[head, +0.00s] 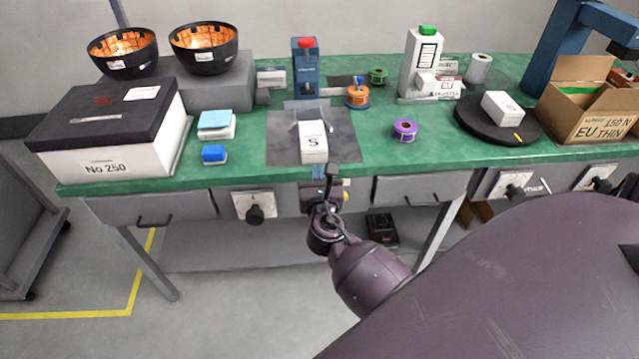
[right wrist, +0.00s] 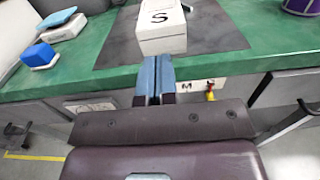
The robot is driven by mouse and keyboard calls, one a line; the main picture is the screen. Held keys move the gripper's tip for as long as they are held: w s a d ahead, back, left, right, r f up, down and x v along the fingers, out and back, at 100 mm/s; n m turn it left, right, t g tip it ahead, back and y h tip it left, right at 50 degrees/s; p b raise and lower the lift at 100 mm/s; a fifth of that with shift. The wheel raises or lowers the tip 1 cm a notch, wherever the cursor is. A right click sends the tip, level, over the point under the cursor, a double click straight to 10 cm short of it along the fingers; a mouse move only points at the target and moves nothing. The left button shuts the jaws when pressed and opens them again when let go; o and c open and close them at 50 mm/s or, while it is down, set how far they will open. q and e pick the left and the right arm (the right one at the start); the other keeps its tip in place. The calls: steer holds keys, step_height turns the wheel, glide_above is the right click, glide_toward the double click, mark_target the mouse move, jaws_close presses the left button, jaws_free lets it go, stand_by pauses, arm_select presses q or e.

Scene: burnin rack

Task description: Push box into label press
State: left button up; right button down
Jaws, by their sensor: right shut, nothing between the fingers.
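A white box (head: 313,148) marked with a black S stands on the dark grey mat (head: 283,150) near the table's front edge; it also shows in the right wrist view (right wrist: 163,45). The blue label press (head: 306,78) with a red top stands behind the box at the back of the mat. My right gripper (head: 319,172) is shut and empty at the near side of the box. Its blue fingertips (right wrist: 156,64) point at the box's near face; I cannot tell whether they touch it. My left gripper is not in view.
A purple tape roll (head: 404,130) and an orange roll (head: 357,97) stand right of the mat. A black turntable (head: 470,122) bears another white box (head: 502,107). The mat between box and press looks clear.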

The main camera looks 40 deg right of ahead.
mark_target(314, 150)
steer(key=x, duration=0.5)
steer(key=shift+w, duration=0.15)
steer(key=shift+w+d+b, duration=0.3)
steer(key=shift+w+d, duration=0.1)
steer(key=shift+w, duration=0.15)
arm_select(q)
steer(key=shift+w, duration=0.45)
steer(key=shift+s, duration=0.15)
arm_select(e)
steer(key=shift+w+d, duration=0.1)
steer(key=shift+w, duration=0.1)
steer(key=shift+x, duration=1.6)
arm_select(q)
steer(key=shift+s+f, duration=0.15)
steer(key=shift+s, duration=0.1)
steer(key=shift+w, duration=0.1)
